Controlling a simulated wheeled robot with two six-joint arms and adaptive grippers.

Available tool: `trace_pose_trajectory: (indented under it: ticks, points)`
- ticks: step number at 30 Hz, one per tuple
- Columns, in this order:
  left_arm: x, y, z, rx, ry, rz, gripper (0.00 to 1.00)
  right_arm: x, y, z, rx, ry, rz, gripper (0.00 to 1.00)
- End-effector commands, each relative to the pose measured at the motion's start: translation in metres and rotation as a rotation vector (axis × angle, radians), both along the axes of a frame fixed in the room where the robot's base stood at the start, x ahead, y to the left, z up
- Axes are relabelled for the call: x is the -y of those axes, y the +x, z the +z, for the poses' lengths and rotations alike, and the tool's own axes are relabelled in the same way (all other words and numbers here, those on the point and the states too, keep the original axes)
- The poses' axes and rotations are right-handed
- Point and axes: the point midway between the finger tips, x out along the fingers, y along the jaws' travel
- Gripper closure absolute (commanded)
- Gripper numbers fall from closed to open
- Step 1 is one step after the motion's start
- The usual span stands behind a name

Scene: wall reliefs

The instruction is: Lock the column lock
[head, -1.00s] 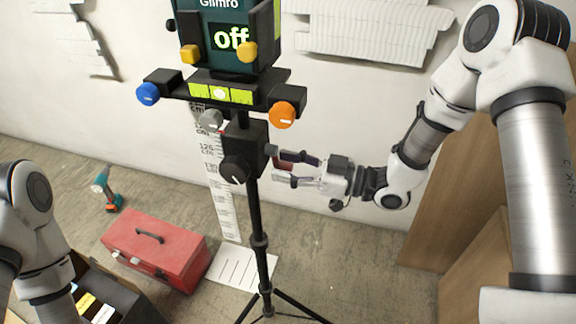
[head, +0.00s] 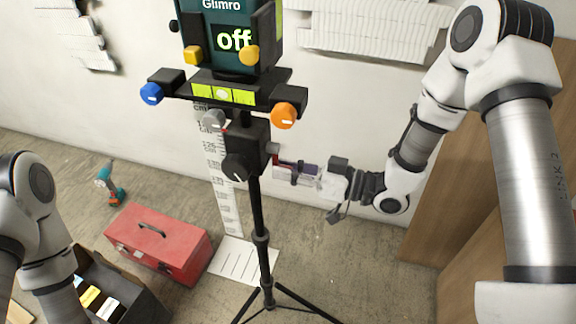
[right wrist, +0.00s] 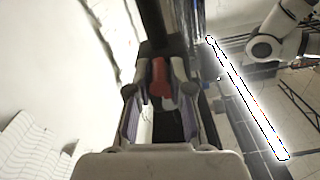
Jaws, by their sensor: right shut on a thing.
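The black column-lock block (head: 249,143) sits on the tripod's column under the level bar. A small grey stub (head: 272,148) and a dark red lever (head: 282,162) stick out on its right side. My right gripper (head: 296,171) reaches in from the right and is shut on the red lever, partly hiding it. In the right wrist view the red lever (right wrist: 160,76) shows between the two fingertips, in front of the dark column. My left gripper is out of view; only part of my left arm shows at the left edge.
A device reading "off" (head: 232,38) tops the tripod, with blue (head: 151,93), orange (head: 284,116), grey (head: 213,120) and black (head: 236,166) knobs around it. A red toolbox (head: 158,243), a green drill (head: 110,183) and an open dark box (head: 125,290) stand at lower left.

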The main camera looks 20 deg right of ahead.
Motion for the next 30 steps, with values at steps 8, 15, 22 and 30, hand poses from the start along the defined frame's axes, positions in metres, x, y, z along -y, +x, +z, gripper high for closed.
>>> trace_pose_trajectory:
  ticks: [8, 15, 22, 30]
  points:
    - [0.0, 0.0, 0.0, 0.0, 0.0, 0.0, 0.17, 0.0, 0.0, 0.0, 0.001, -0.002, 0.001, 0.55]
    - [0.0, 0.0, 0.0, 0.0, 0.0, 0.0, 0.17, 0.007, -0.003, 0.0, 0.001, 0.001, -0.003, 0.55]
    - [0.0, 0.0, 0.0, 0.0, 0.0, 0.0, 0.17, 0.039, -0.023, 0.001, 0.001, 0.005, -0.007, 0.55]
    - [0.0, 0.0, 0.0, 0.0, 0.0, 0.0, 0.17, 0.076, -0.05, 0.001, 0.004, 0.004, -0.006, 0.55]
